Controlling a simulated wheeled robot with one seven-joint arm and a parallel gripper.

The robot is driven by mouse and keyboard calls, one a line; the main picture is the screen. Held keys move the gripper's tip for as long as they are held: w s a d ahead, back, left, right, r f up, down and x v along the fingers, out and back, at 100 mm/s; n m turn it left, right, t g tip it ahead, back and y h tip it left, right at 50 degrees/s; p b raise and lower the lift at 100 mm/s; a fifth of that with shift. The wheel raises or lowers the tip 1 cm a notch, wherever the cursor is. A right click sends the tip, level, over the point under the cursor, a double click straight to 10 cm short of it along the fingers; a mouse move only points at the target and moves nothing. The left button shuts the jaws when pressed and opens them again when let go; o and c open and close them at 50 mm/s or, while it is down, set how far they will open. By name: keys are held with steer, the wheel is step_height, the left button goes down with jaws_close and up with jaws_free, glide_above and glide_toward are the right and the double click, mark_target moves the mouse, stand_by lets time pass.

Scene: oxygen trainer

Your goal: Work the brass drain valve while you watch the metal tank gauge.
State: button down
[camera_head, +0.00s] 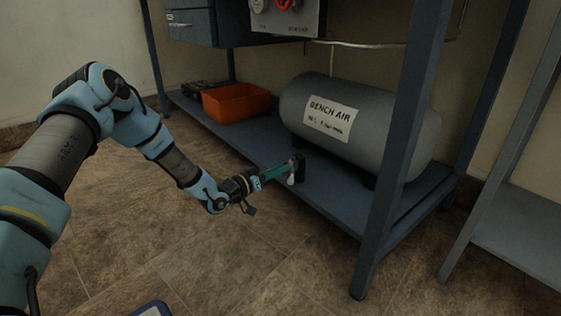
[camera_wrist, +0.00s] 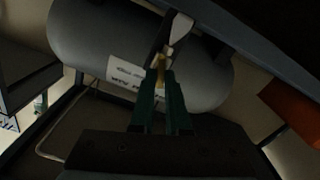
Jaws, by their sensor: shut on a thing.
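The grey metal tank (camera_head: 375,120), labelled "BENCH AIR", lies on its side on the lower shelf. It also fills the upper part of the wrist view (camera_wrist: 85,45), where its label is upside down. My gripper (camera_head: 295,168) reaches in from the left, low at the tank's near side. In the wrist view its green fingers (camera_wrist: 161,78) are shut on the small brass drain valve (camera_wrist: 161,62) at their tips. The fingers hide part of the valve, and its handle angle is hard to tell. I cannot make out a tank gauge in either view.
An orange bin (camera_head: 237,102) stands on the blue lower shelf (camera_head: 335,205), left of the tank. A blue bench post (camera_head: 395,160) stands in front of the tank. A panel with a red ring (camera_head: 285,5) hangs above. The tiled floor at front is mostly clear.

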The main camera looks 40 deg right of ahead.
steer(key=shift+n, duration=0.7)
steer(key=c, duration=0.9)
jaws_free()
steer(key=a+p, duration=0.5)
steer(key=a, duration=0.6)
steer(key=shift+w, duration=0.3)
